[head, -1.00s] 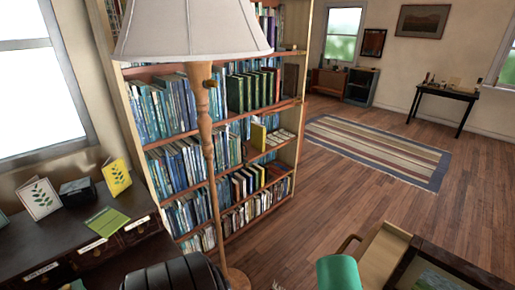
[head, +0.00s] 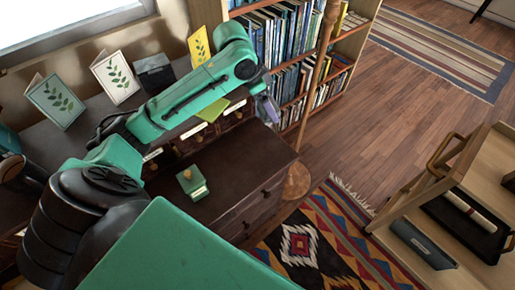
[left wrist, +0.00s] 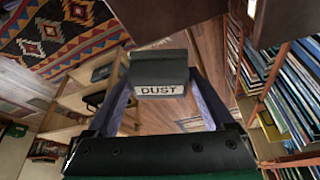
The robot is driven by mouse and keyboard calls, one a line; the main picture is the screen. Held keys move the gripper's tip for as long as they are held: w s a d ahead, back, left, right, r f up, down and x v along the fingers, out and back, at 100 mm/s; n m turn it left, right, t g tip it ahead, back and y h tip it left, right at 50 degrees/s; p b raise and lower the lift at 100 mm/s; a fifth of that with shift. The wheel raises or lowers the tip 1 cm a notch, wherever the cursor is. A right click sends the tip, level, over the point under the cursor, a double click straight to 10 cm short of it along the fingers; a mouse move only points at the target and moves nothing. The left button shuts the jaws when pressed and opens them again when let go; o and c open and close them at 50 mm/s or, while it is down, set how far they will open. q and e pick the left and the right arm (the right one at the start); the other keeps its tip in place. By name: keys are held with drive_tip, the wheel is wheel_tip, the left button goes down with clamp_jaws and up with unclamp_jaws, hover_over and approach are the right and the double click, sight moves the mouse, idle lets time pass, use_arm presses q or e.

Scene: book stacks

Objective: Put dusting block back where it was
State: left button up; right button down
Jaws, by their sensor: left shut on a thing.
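The dusting block (left wrist: 160,75) is a dark grey-green block with a white label reading "DUST". It shows in the left wrist view between the two fingers of my left gripper (left wrist: 160,92), which is shut on it. In the head view my left gripper (head: 268,108) is at the end of the green arm, in the air beside the right end of the desk's drawer row, near the bookcase. The block cannot be made out there. My right gripper is not in view.
The dark desk (head: 240,160) has a bare top at right and a small green object (head: 192,182) on it. Cards (head: 116,79) and a dark box (head: 154,73) stand on its upper shelf. A lamp pole (head: 312,70) stands before the bookcase (head: 290,45). A wooden cart (head: 400,215) is at right.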

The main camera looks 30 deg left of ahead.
use_arm(q)
drive_tip(key=shift+w+a+r+m, duration=0.25)
drive_tip(key=shift+a+r+m, duration=0.05)
drive_tip(key=shift+a+r, duration=0.3)
drive_tip(key=shift+d+r, duration=0.2)
wheel_tip(320, 180, down, 19)
drive_tip(key=shift+d+f+b, duration=0.1)
drive_tip(key=shift+f+b, duration=0.1)
drive_tip(key=shift+b, duration=0.15)
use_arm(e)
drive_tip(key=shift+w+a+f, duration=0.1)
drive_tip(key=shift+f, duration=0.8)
use_arm(q)
drive_tip(key=o, duration=1.3)
drive_tip(key=shift+c, duration=0.2)
drive_tip(key=shift+r, duration=0.1)
